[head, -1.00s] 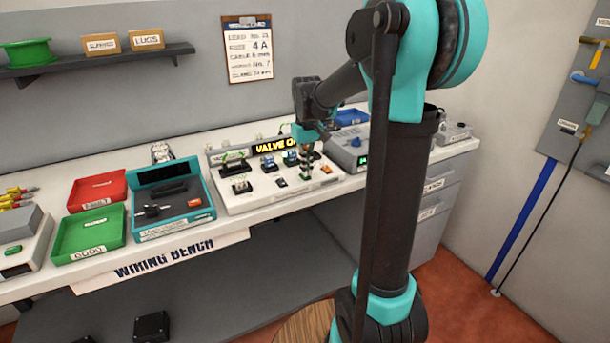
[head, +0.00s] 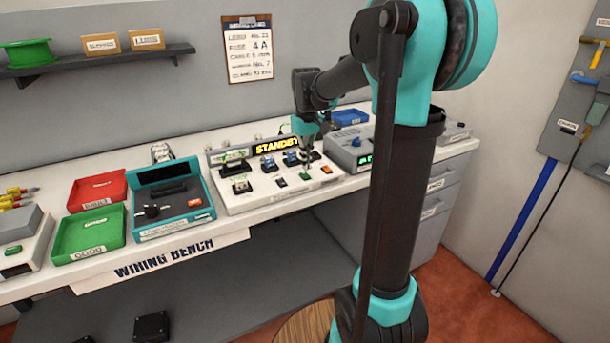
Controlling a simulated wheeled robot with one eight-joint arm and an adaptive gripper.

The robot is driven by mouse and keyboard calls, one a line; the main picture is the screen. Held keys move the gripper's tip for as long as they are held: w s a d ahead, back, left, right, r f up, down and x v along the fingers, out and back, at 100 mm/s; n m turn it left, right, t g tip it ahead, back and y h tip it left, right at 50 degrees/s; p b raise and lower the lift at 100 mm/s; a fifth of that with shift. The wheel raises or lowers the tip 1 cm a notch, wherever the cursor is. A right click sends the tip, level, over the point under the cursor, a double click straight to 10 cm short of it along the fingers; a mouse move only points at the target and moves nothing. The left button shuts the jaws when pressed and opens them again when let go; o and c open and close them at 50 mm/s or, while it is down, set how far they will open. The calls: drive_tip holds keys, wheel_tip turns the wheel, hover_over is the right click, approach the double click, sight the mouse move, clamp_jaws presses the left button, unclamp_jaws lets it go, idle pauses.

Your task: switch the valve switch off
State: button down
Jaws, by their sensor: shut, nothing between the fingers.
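The dispenser panel (head: 240,203) is a white sloped box on the bench, with a lit display (head: 274,147) that reads "STANDBY". Along its front are small switches: a dark one (head: 281,183), a green one (head: 305,176) and an orange one (head: 327,170). Their labels are too small to read, so I cannot tell which is the valve switch. My gripper (head: 307,164) points down over the panel, shut and empty, just above or at the green switch. I cannot tell whether it touches it.
Several small parts sit on the panel behind the switches. A teal tester tray (head: 150,233) and red (head: 77,206) and green (head: 62,250) bins stand to the left. A grey device (head: 345,163) stands close on the right. A shelf (head: 97,59) hangs on the wall.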

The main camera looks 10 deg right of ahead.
sight(307, 177)
drive_tip(key=shift+r, duration=2)
drive_tip(key=s+d+f+m+t, duration=0.1)
drive_tip(key=s+d+f+t, duration=0.1)
drive_tip(key=s+f, duration=0.7)
drive_tip(key=s+d+f+m+t, duration=0.2)
drive_tip(key=s+f, duration=0.8)
drive_tip(key=s, duration=0.3)
drive_tip(key=shift+m, duration=0.3)
